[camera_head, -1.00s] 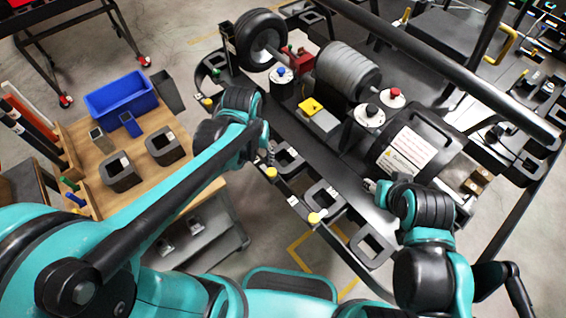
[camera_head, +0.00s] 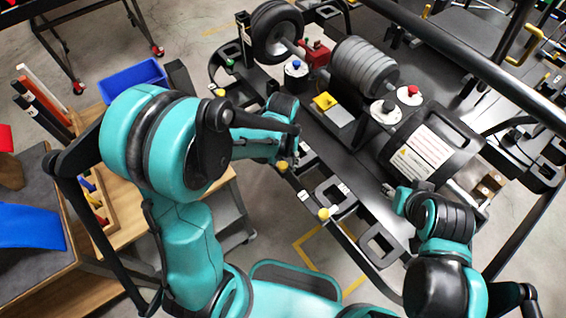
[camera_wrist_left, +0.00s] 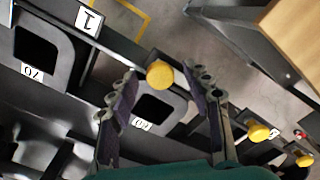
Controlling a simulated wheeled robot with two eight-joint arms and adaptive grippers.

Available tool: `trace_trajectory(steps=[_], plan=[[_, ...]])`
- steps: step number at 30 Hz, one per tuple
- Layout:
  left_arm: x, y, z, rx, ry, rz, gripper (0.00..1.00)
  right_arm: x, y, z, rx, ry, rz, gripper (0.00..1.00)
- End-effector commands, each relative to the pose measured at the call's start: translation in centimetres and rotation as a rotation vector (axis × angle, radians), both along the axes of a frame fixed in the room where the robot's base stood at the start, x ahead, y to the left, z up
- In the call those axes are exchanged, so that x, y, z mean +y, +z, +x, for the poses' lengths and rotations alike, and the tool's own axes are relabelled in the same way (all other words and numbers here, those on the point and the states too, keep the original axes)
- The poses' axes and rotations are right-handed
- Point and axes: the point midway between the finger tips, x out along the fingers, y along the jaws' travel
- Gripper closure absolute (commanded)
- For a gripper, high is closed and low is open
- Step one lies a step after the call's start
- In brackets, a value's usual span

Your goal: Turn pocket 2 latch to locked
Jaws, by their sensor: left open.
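In the left wrist view my left gripper (camera_wrist_left: 166,78) is open. A yellow latch knob (camera_wrist_left: 160,74) shows between its two fingers, with no contact visible. A second yellow knob (camera_wrist_left: 258,131) is to the right of the fingers. A tag reading 1 (camera_wrist_left: 88,20) is upside down at the upper left. I cannot tell for certain which knob is pocket 2's, nor its latch's setting. In the head view yellow knobs (camera_head: 282,166) and (camera_head: 323,213) line the stand's front rail. My left gripper's fingers are mostly hidden there. My right gripper (camera_head: 390,190) is near the large black cylinder; its fingers are unclear.
The stand carries a wheel (camera_head: 275,32), a ribbed grey cylinder (camera_head: 364,70) and a black cylinder with a warning label (camera_head: 422,153). A wooden table (camera_head: 205,195) with a blue bin (camera_head: 133,79) is at the left. Floor shows in front of the stand.

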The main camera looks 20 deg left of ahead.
Motion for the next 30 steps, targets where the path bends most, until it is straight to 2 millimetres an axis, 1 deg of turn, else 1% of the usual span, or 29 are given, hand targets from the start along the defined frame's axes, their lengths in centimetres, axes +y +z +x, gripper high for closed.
trace_trajectory(steps=[6, 8, 9, 12, 23, 30], plan=[[0.01, 0.01, 0.00, 0.000, 0.000, 0.000, 0.51, 0.00, 0.04, 0.01, 0.000, 0.000, 0.000, 0.57], [0.01, 0.02, -0.01, 0.000, 0.000, 0.000, 0.66, 0.00, 0.04, 0.01, 0.000, 0.000, 0.000, 0.57], [0.01, 0.02, -0.01, 0.000, 0.000, 0.000, 0.77, 0.00, 0.04, 0.01, 0.000, 0.000, 0.000, 0.57], [0.00, 0.02, -0.01, 0.000, 0.000, 0.000, 1.00, 0.00, 0.04, 0.01, 0.000, 0.000, 0.000, 0.57], [0.01, 0.00, -0.01, 0.000, -0.035, 0.000, 1.00, 0.00, -0.07, 0.00, 0.000, 0.000, 0.000, 0.57], [0.01, -0.04, -0.03, 0.000, -0.168, 0.000, 1.00, 0.00, -0.40, 0.00, 0.000, 0.000, 0.000, 0.57]])
